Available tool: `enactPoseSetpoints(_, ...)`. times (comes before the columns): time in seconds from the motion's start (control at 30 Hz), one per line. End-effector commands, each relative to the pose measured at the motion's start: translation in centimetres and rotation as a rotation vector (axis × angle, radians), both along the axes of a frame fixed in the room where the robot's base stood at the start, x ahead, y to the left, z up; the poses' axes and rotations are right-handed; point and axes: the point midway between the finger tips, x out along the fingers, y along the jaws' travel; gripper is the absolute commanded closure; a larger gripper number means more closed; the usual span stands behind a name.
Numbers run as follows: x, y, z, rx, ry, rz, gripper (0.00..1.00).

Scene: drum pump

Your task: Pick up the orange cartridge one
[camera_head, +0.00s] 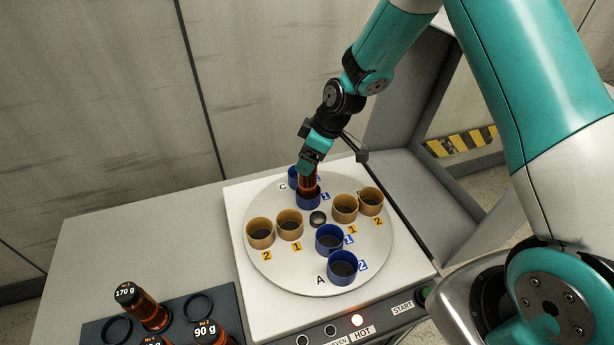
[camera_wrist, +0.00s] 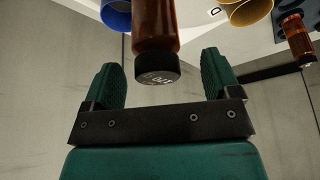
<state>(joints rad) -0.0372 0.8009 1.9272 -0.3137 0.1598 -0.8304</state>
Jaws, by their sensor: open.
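An orange-brown cartridge (camera_head: 309,184) stands in a blue cup (camera_head: 309,202) marked 1, at the back of the round white turntable (camera_head: 285,273). My gripper (camera_head: 312,160) is over its top and covers its cap in the head view. In the wrist view the cartridge (camera_wrist: 155,24) reaches between the two green fingers of my gripper (camera_wrist: 161,80), its black cap (camera_wrist: 157,68) bearing a white number hard to read. There are gaps between the cap and both fingers, so the gripper is open.
A black rack (camera_head: 178,312) at front left holds more cartridges, including one labelled 170 g (camera_head: 146,310). The HOT lamp (camera_head: 357,320) is lit. The table's back left is clear.

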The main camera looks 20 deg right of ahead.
Motion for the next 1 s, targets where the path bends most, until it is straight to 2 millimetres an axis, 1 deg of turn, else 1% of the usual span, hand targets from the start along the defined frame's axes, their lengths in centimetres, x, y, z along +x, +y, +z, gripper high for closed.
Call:
enactPoseSetpoints(0.23,0.9,0.9,-2.7,0.000,0.001,0.000,0.17)
enactPoseSetpoints(0.37,1.0,1.0,-3.2,0.000,0.000,0.000,0.17)
enactPoseSetpoints(0.53,1.0,1.0,-3.2,-0.001,-0.001,0.000,0.17)
enactPoseSetpoints(0.83,1.0,1.0,-3.2,0.000,0.000,0.000,0.86)
enactPoseSetpoints(0.87,1.1,1.0,-3.2,0.000,-0.001,0.000,0.89)
enactPoseSetpoints(1.0,1.1,1.0,-3.1,0.000,-0.001,0.000,0.89)
